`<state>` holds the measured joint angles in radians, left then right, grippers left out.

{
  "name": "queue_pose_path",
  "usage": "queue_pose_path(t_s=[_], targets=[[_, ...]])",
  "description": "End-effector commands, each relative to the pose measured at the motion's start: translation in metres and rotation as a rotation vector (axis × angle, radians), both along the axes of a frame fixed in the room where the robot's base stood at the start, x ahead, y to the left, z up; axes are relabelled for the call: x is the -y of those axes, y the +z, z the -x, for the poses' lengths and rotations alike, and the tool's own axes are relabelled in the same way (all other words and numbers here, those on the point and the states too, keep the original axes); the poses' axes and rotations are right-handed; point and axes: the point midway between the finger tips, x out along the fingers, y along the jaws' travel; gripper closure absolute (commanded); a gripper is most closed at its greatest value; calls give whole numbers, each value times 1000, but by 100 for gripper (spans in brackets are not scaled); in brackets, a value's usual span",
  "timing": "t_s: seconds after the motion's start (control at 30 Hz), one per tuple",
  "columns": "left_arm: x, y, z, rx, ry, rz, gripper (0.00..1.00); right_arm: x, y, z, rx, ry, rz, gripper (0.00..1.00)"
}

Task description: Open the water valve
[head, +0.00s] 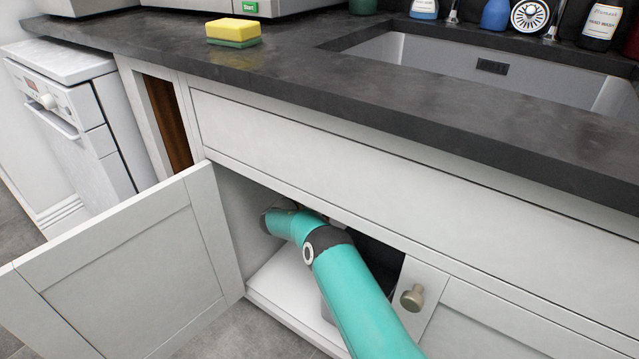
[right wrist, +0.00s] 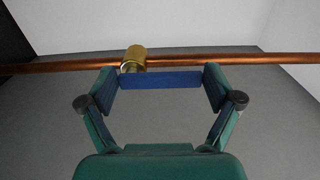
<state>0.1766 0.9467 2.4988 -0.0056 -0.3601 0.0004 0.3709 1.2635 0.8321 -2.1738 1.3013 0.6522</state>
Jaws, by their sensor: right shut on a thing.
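In the right wrist view, a blue valve handle (right wrist: 160,81) lies between the two fingers of my right gripper (right wrist: 160,88), which is shut on its ends. The handle runs roughly parallel to a copper pipe (right wrist: 215,60) just beyond it. A brass valve body (right wrist: 133,56) sits on the pipe, near the handle's left end. In the head view, my teal right arm reaches into the open cabinet under the sink. The gripper's fingers and the valve cannot be made out there. My left gripper is not in view.
The left cabinet door (head: 135,265) stands wide open. A door with a round knob (head: 412,297) is right of the opening, close to my arm. The dark countertop (head: 300,70) overhangs above, with a sponge (head: 233,32) and sink (head: 470,62). A dishwasher (head: 75,125) stands left.

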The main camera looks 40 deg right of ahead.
Motion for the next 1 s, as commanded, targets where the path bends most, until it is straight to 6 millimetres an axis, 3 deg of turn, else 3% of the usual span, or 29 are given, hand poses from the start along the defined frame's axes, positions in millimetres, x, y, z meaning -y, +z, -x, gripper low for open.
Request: queue_pose_path(t_s=[0.37,0.4,0.47,0.8,1.0], targets=[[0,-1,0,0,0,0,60,4,-5,5,7,-14,-8,72],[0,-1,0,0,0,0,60,4,-5,5,7,-14,-8,8],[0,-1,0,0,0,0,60,4,-5,5,6,-13,-8,0],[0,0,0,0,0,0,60,0,-3,3,6,-6,-6,0],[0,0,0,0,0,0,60,-17,-2,5,5,-3,-7,0]])
